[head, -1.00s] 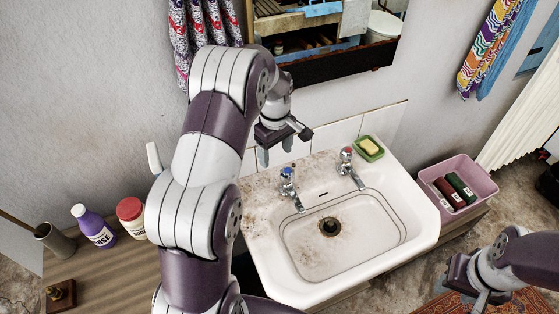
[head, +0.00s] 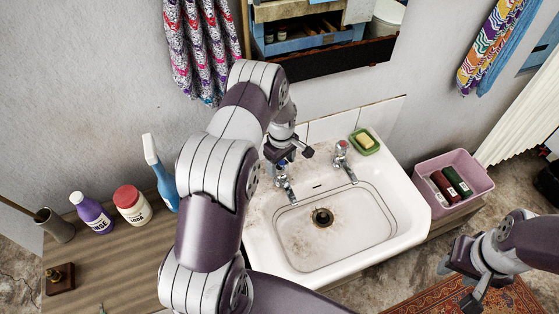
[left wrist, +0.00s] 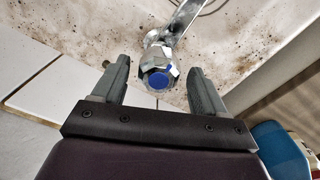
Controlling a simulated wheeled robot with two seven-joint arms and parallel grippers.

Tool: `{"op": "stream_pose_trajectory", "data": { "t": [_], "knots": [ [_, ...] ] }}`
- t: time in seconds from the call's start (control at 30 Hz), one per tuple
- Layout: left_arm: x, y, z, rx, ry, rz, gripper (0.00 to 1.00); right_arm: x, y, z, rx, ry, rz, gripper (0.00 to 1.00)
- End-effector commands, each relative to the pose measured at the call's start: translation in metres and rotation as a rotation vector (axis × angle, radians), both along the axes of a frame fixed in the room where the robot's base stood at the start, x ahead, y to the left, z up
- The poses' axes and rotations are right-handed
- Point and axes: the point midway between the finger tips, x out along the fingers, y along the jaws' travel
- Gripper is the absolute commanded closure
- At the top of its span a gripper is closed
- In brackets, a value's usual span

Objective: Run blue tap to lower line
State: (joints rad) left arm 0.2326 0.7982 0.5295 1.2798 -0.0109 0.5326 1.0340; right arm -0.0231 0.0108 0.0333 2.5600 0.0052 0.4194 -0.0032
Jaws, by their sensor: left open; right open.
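The blue tap (head: 284,182) stands at the back left of the white washbasin, its spout pointing over the bowl. In the left wrist view its blue-capped handle (left wrist: 158,80) lies between the tips of my open left gripper (left wrist: 156,85), with gaps on both sides. In the head view my left gripper (head: 279,165) is just above and behind this tap, and partly hides its handle. The red tap (head: 341,152) stands to the right. The bowl (head: 300,245) has a drain (head: 322,217) and shows no water. My right gripper (head: 460,277) is open and empty, right of the basin.
A green soap dish (head: 374,149) with yellow soap sits at the basin's back right corner. A pink tub (head: 425,163) stands right of the basin.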

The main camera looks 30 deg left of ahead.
Motion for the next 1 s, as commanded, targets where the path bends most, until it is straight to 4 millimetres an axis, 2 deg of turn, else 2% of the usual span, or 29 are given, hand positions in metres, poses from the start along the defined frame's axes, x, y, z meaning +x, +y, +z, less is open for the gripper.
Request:
{"op": "stream_pose_trajectory", "data": {
  "t": [0.03,0.17,0.2,0.57,1.0],
  "knots": [
    [0.000,0.000,0.000,0.000,0.000,0.000,0.37,0.000,0.000,0.000,0.000,0.000,0.000,0.57],
    [0.000,0.000,0.000,0.000,0.000,0.000,0.80,0.000,0.000,0.000,0.000,0.000,0.000,0.57],
    [0.000,0.000,0.000,0.000,0.001,0.000,0.84,0.000,0.000,0.000,0.000,0.000,0.000,0.57],
    [0.000,-0.001,-0.001,-0.001,0.001,0.056,0.84,0.000,0.000,-0.005,0.000,0.000,0.000,0.57],
    [0.000,-0.001,-0.002,-0.001,0.002,0.353,0.84,0.000,0.000,-0.021,0.000,0.000,0.000,0.57]
  ]
}}
